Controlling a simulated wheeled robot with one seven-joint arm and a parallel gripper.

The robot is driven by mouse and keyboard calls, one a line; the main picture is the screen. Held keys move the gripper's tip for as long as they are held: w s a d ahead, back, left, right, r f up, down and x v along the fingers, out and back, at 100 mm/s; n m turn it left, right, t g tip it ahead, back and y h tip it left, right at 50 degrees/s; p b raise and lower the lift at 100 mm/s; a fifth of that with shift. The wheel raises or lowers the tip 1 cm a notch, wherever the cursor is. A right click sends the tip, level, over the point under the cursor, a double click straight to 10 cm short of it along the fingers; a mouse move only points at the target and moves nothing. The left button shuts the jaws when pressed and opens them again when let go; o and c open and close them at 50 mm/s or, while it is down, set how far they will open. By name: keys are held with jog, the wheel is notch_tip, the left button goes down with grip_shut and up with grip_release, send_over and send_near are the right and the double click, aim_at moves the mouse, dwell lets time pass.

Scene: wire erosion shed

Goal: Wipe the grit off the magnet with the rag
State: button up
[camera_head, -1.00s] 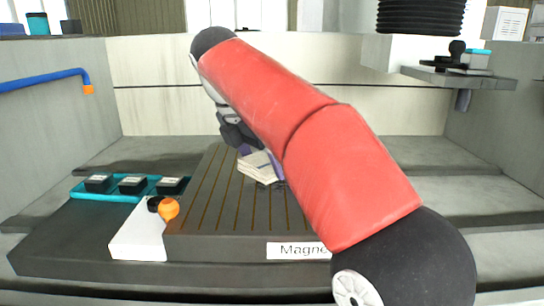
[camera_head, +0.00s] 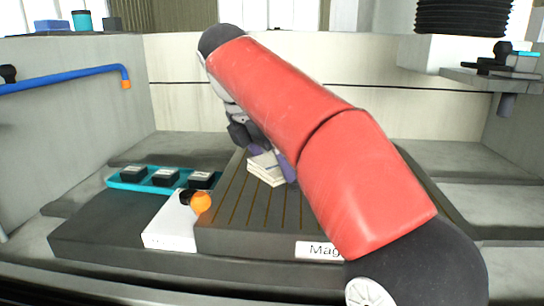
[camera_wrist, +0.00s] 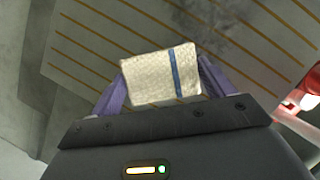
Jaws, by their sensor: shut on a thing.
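The magnet (camera_head: 240,225) is a grey slab with thin orange-brown lines, and part of its label shows at the front. In the wrist view its striped top (camera_wrist: 95,45) lies under the rag. The rag (camera_head: 268,168) is a folded cream cloth, with a blue stripe in the wrist view (camera_wrist: 150,80). My gripper (camera_wrist: 162,78) is shut on the rag, a purple finger at each side. The rag is at or just above the magnet's top; contact is not clear. A dark grey smudge (camera_wrist: 215,22), likely grit, lies beyond the rag. My red arm hides the magnet's right part.
A teal tray (camera_head: 118,184) with black blocks stands left of the magnet. A white block (camera_head: 168,228) with an orange knob (camera_head: 201,202) adjoins its left side. A blue pipe (camera_head: 60,77) runs along the left wall. A shelf (camera_head: 490,80) juts out at right.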

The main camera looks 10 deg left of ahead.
jog(key=shift+s+d+f, duration=0.1)
jog(key=shift+d+f, duration=0.1)
jog(key=shift+d, duration=1.65)
jog(key=shift+d+r, duration=0.2)
jog(key=shift+d, duration=3.3)
jog(key=shift+d+f, duration=0.1)
jog(key=shift+d, duration=4.9)
jog(key=shift+s, duration=0.8)
jog(key=shift+a+f, duration=0.1)
jog(key=shift+a, duration=1.8)
jog(key=shift+a+r, duration=0.2)
jog(key=shift+a, duration=3.7)
jog(key=shift+a+f, duration=0.2)
jog(key=shift+a, duration=4.35)
